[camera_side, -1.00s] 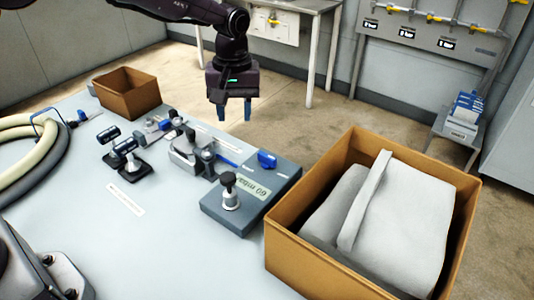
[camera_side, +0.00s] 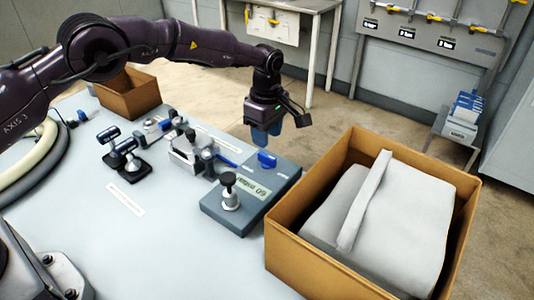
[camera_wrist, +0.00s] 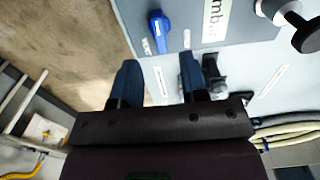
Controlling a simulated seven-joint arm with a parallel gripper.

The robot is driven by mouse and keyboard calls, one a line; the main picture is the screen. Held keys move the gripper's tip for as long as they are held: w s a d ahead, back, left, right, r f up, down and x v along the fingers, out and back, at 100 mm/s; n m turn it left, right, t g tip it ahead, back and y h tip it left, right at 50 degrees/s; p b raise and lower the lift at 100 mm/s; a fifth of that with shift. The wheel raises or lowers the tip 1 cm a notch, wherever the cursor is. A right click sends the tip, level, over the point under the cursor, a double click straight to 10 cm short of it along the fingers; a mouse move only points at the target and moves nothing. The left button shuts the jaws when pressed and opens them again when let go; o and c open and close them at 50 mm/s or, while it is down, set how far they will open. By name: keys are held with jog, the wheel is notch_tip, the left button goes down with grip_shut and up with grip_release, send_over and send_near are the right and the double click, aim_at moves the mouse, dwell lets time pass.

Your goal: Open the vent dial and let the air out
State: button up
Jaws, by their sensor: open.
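The knob also shows in the wrist view (camera_wrist: 158,30), past the fingertips. My gripper (camera_side: 266,138) hangs pointing down above and just behind the blue knob, apart from it. In the wrist view its two blue fingers (camera_wrist: 158,72) are spread with nothing between them. A black-topped plunger knob (camera_side: 229,184) stands on the same unit, nearer the camera.
A cardboard box (camera_side: 276,250) with grey padding stands close to the right of the unit. Metal clamps (camera_side: 186,150) and black fittings (camera_side: 124,158) lie to the left. A smaller box (camera_side: 128,92) stands at the table's back left. The table front is clear.

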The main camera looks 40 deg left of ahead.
aim_at(267, 155)
notch_tip(267, 155, down, 6)
jog(key=shift+f, duration=0.25)
grip_shut()
